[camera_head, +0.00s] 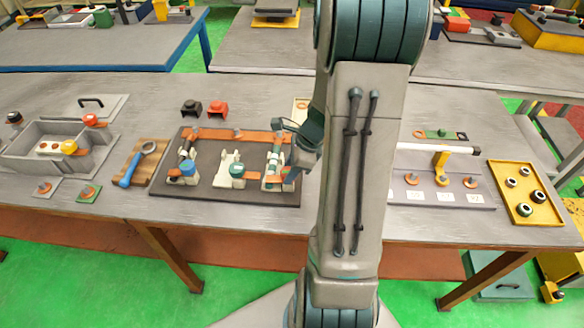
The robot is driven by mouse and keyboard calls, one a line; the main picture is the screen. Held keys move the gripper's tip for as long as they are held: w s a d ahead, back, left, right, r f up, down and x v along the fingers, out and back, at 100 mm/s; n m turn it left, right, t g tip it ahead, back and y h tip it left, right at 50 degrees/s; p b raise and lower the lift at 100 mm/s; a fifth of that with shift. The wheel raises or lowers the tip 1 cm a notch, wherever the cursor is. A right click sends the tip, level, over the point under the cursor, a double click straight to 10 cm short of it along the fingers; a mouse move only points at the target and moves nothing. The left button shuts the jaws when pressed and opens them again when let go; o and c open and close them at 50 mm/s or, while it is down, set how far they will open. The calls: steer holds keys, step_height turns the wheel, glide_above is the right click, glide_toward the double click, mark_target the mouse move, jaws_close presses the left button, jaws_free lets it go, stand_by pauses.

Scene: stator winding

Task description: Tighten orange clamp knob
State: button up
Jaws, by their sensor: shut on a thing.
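A dark board (222,190) lies on the table left of my arm. An orange bar (225,135) runs along its back, and pale fixtures with blue and teal tops stand on it. My gripper (291,176) reaches down at the board's right end, beside the right-hand fixture (273,160). It is shut on a small orange part there, which looks like the orange clamp knob (283,179). The gripper hides much of the knob, and the fingertips are too small to see clearly. Whether the knob is tight cannot be seen.
A blue-handled ring tool (137,163) lies on a wooden block left of the board. A grey bin (45,148) stands at the far left. Black and red blocks sit behind the board. A grey fixture plate (440,196) and a yellow tray (525,210) are at the right.

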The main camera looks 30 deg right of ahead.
steer(key=o, duration=1)
steer(key=shift+s, duration=0.1)
steer(key=v, duration=1.4)
steer(key=shift+d+f, duration=0.1)
steer(key=s+a+r+n+h, duration=0.1)
steer(key=s+a+n, duration=0.2)
steer(key=a+n, duration=0.2)
steer(key=s+a+r+n+t+h, duration=0.1)
steer(key=s+a+r+n, duration=0.1)
steer(key=a+n, duration=0.4)
steer(key=s+a+r+n+h, duration=0.1)
steer(key=s+a+n, duration=0.3)
steer(key=n, duration=0.9)
steer(key=shift+s+a+r+h, duration=0.1)
steer(key=shift+a+r+h, duration=0.15)
steer(key=shift+a, duration=0.2)
steer(key=shift+s+a+r+h, duration=0.1)
steer(key=shift+a+r+h, duration=0.1)
steer(key=shift+a, duration=0.2)
